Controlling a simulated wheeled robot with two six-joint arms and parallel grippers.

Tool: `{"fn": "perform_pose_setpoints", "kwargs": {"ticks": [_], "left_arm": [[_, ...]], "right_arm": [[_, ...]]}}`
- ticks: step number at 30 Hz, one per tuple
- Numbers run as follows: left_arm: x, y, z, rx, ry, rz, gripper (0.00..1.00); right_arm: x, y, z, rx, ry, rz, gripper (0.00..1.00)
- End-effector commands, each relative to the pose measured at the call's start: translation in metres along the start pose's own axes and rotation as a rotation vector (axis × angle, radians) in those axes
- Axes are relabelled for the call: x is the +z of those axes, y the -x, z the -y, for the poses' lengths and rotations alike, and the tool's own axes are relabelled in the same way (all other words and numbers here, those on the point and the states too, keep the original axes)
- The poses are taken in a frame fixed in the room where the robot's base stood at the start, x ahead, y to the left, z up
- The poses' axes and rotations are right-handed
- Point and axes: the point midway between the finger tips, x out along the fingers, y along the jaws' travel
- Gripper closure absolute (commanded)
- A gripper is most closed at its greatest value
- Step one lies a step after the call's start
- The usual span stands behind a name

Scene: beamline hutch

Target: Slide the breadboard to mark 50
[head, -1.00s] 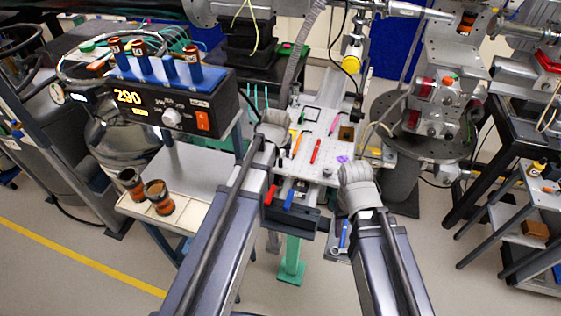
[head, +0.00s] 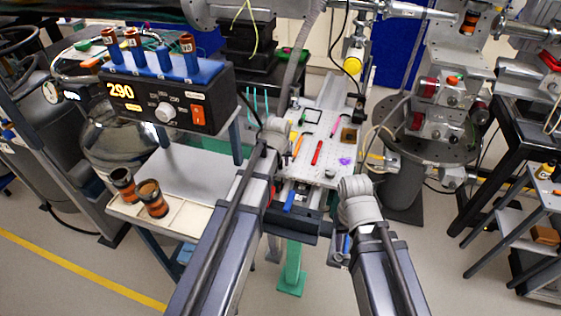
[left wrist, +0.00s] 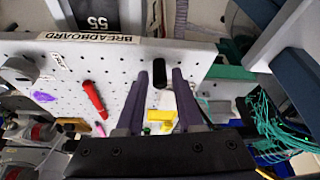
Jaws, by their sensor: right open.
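The white perforated breadboard (head: 325,127) lies on its rail in the middle of the head view, with small tools on it. In the left wrist view its labelled edge (left wrist: 90,39) reads BREADBOARD upside down, beside a dark plate (left wrist: 98,20) that appears to read 55. In the head view the left wrist (head: 276,130) is at the board's left edge, fingertips hidden. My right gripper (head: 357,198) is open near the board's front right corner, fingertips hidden.
A red pen (head: 317,152) and a purple patch (head: 345,161) are on the board. A controller box (head: 170,100) reading 290 stands at left, above a tray (head: 190,205) with two brown cups. A round grey stand (head: 430,150) is at right.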

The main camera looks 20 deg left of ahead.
Motion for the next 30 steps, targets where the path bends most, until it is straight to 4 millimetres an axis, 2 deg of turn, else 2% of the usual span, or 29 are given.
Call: {"fn": "perform_pose_setpoints", "kwargs": {"ticks": [1,9,30], "left_arm": [[0.0000,0.0000,0.0000,0.000,0.000,0.000,0.71],[0.0001,0.0000,0.0000,0.000,0.000,0.000,1.00],[0.0001,-0.0001,-0.0001,0.000,0.000,0.000,1.00]], "right_arm": [[0.0000,0.0000,0.0000,0.000,0.000,0.000,0.50],[0.0000,-0.0001,0.0000,0.000,0.000,0.000,0.50],[0.0000,-0.0001,0.0000,0.000,0.000,0.000,0.50]]}}
